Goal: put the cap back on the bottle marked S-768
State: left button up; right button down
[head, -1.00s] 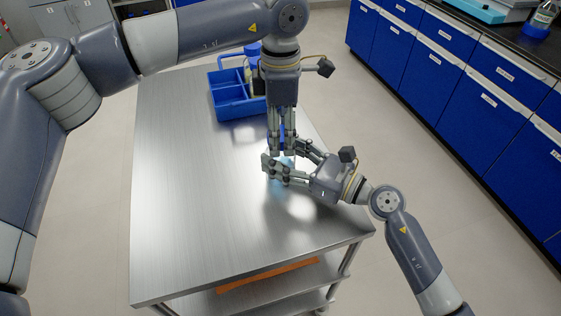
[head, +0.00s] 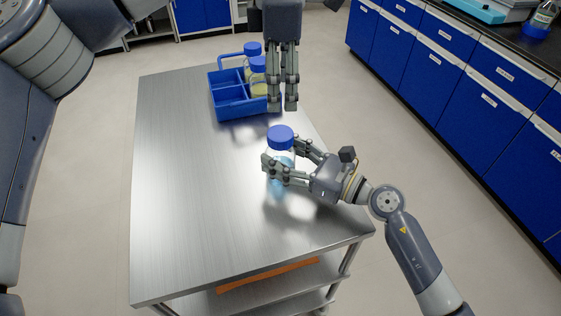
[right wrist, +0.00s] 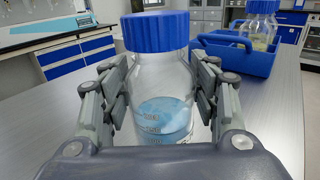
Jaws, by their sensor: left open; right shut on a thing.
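A clear bottle with light blue liquid (right wrist: 166,117) stands upright between the fingers of my right gripper (head: 279,168), which is shut on it. It also shows in the head view (head: 283,161). The blue cap (head: 280,137) sits on top of the bottle's neck; it shows large in the right wrist view (right wrist: 155,31). No S-768 label can be read on the bottle. My left gripper (head: 283,106) is open and empty, above and behind the capped bottle, clear of it.
A blue carrier (head: 243,109) on the far part of the steel cart (head: 190,200) holds blue-capped bottles with yellowish liquid (head: 258,77). The cart's left and front surface is bare. A blue cabinet row (head: 480,100) stands across the aisle at right.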

dwell(0.3)
jog(key=c, duration=0.5)
grip_release()
jog(key=shift+d, duration=0.1)
jog(key=v, duration=1.1)
jog(key=shift+s+d, duration=0.25)
jog(key=shift+d, duration=0.1)
jog(key=shift+f, duration=0.1)
